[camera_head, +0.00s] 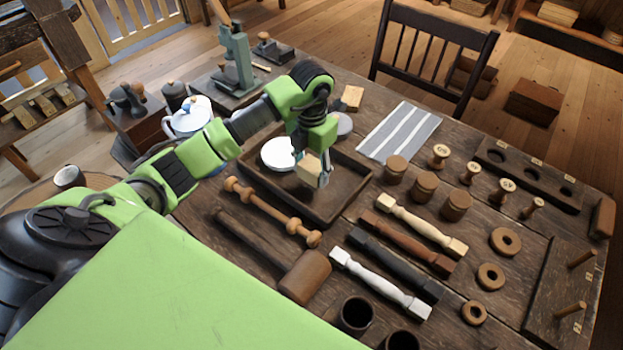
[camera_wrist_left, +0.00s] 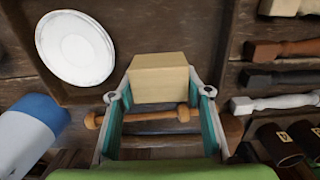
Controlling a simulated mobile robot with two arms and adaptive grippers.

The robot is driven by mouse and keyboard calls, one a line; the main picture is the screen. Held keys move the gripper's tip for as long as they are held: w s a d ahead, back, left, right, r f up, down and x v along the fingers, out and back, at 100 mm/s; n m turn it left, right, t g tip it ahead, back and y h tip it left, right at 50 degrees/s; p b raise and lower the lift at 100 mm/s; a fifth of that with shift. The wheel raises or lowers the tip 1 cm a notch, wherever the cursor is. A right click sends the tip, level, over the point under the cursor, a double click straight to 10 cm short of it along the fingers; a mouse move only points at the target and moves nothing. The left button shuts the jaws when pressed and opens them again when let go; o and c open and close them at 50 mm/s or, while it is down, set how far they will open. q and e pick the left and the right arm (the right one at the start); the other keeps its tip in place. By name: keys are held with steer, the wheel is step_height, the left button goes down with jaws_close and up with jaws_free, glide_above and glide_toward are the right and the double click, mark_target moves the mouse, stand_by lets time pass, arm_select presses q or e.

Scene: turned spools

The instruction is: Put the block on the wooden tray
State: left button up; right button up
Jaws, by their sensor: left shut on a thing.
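The block (camera_head: 309,169) is a pale wooden piece between the fingers of my left gripper (camera_head: 312,167), which is shut on it. In the left wrist view the block (camera_wrist_left: 158,78) sits between both fingertips. The wooden tray (camera_head: 345,203) is dark brown with a low rim, at the middle of the table. The block appears over the tray's inside, right of a white round plate (camera_head: 281,154) in it. I cannot tell whether the block touches the tray floor. My right gripper is not in view.
A turned spindle (camera_head: 270,209) and a mallet (camera_head: 300,275) lie in front of the tray. Several turned spindles lie to the right. A striped cloth (camera_head: 400,132) lies behind right. A white teapot (camera_head: 190,118) stands left, near my arm.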

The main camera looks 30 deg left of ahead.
mark_target(312, 184)
arm_select(q)
steer(key=shift+s+d+f, duration=0.2)
steer(key=shift+s+f, duration=0.1)
steer(key=shift+f, duration=0.15)
step_height(312, 184, down, 3)
steer(key=shift+s+d+p, duration=0.1)
steer(key=shift+s+p, duration=0.05)
steer(key=shift+p, duration=0.5)
steer(key=shift+f, duration=0.35)
steer(key=o, duration=1.1)
steer(key=shift+o, duration=0.2)
steer(key=shift+r, duration=0.1)
